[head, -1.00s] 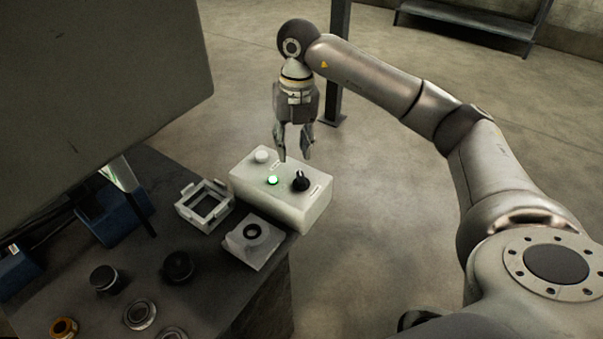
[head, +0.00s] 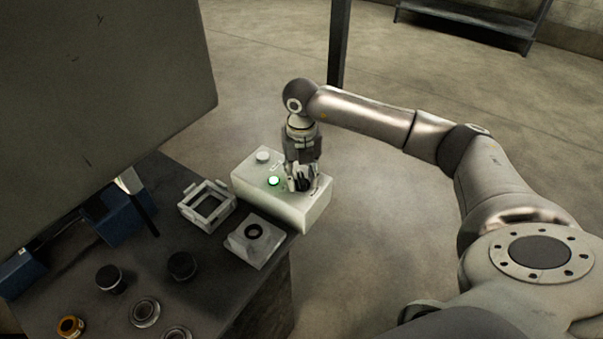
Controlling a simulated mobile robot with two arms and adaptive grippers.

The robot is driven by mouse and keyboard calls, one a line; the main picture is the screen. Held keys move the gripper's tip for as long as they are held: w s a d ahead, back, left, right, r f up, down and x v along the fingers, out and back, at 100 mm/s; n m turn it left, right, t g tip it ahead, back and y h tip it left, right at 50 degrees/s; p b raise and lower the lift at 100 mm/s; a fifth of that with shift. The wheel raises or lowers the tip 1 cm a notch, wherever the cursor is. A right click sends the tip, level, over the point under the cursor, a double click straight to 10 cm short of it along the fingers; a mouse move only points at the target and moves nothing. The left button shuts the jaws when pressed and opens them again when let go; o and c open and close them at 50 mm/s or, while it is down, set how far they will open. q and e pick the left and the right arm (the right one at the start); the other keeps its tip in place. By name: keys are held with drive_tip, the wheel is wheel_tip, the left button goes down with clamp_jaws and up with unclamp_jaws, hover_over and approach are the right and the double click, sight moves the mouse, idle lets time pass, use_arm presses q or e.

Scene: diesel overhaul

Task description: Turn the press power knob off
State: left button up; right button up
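The press control box (head: 270,206) is a pale box at the far right corner of the dark bench. On its top are a white button (head: 263,157), a lit green lamp (head: 273,181) and the black power knob (head: 303,184). My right gripper (head: 303,184) points down over the knob, with its fingers on either side of it. The fingers look open around the knob; whether they touch it cannot be seen. The gripper hides part of the knob and its label. My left gripper is not in view.
A pale square frame (head: 189,214) and a pale block with a round hole (head: 261,258) lie beside the box. Several round parts, including a black one (head: 182,266), lie on the bench (head: 215,296). A large grey panel (head: 95,90) stands at left. Floor to the right is clear.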

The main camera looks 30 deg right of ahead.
clamp_jaws()
